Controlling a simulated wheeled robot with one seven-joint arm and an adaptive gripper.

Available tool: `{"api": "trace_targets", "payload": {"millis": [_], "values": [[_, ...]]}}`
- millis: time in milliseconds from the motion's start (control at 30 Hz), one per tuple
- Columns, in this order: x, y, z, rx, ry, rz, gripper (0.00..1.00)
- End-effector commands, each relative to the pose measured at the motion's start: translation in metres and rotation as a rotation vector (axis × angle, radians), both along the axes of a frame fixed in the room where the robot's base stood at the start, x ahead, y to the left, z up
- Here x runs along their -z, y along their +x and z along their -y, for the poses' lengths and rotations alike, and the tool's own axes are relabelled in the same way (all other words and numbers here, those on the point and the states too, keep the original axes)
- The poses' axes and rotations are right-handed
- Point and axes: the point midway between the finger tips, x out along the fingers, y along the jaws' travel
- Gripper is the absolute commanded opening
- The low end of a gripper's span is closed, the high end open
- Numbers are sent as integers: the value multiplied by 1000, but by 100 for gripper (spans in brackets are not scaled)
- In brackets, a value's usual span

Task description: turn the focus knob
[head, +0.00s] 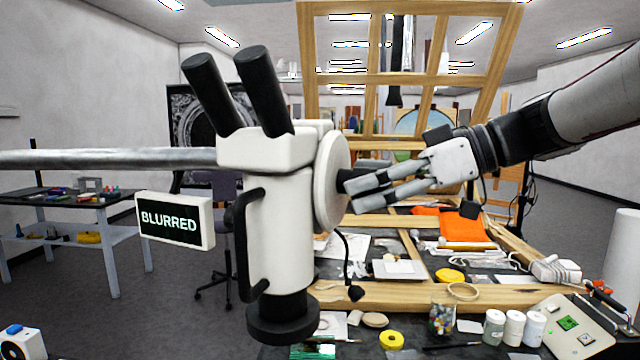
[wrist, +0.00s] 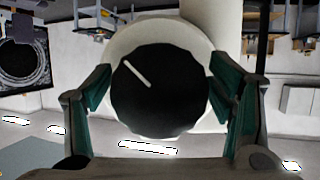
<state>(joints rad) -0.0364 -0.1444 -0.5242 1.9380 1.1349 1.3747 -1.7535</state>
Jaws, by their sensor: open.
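The focus knob (wrist: 160,92) is a black, ridged disc with a white pointer line toward its upper left, set on a round white plate. In the head view only a dark part of the knob (head: 350,181) shows beside the white disc of the microscope (head: 280,230). My gripper (head: 352,197) reaches in from the right. In the wrist view its teal-padded fingers (wrist: 158,88) stand open on either side of the knob; the right pad looks very close to its edge, and I cannot tell whether it touches. A sign (head: 170,220) on the microscope reads BLURRED.
A wooden frame (head: 410,297) and a cluttered bench lie below and behind my arm, with jars (head: 513,328) and an orange cloth (head: 462,228). A black gooseneck cable (head: 347,262) hangs just under the knob. A metal boom (head: 110,159) extends left.

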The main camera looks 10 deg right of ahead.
Motion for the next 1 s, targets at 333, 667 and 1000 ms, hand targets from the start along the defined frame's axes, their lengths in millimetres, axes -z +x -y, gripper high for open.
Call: {"api": "trace_targets", "payload": {"millis": [333,667,1000], "values": [[0,0,0,-1,0,0,28],[1,1,0,-1,24,-34,28],[1,1,0,0,141,-213,28]]}}
